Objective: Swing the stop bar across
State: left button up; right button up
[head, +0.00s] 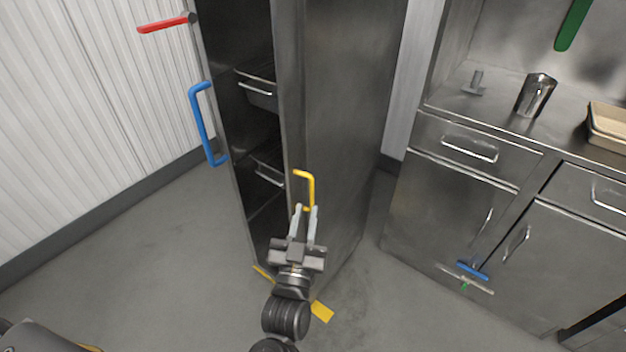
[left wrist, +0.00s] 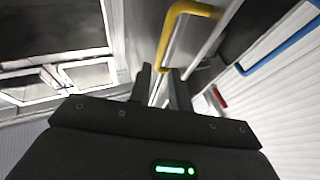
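A tall steel cabinet (head: 345,110) stands open at its left side. A yellow bar (head: 310,186) with a bent top is on the cabinet; it also shows in the left wrist view (left wrist: 172,27). A red bar (head: 163,24) sticks out left near the cabinet's top, and a blue handle (head: 202,125) is on its left edge. I cannot tell which one is the stop bar. My left gripper (head: 306,209) is open at the yellow bar's lower end, its fingers apart on either side of it. Contact is unclear. My right gripper is not in view.
Metal trays (head: 262,93) sit on racks inside the cabinet. A steel counter with drawers (head: 470,148) stands at right, with a metal cup (head: 536,95) and a beige tray (head: 607,128) on it. A corrugated white wall (head: 85,110) is at left. Grey floor (head: 130,270) is clear at left.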

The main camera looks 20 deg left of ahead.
aim_at(311, 190)
pick_arm(q)
jog(key=p+x, duration=0.1)
jog(key=x, duration=0.8)
jog(key=shift+f, duration=0.15)
jog(key=shift+c, duration=0.3)
grip_shut()
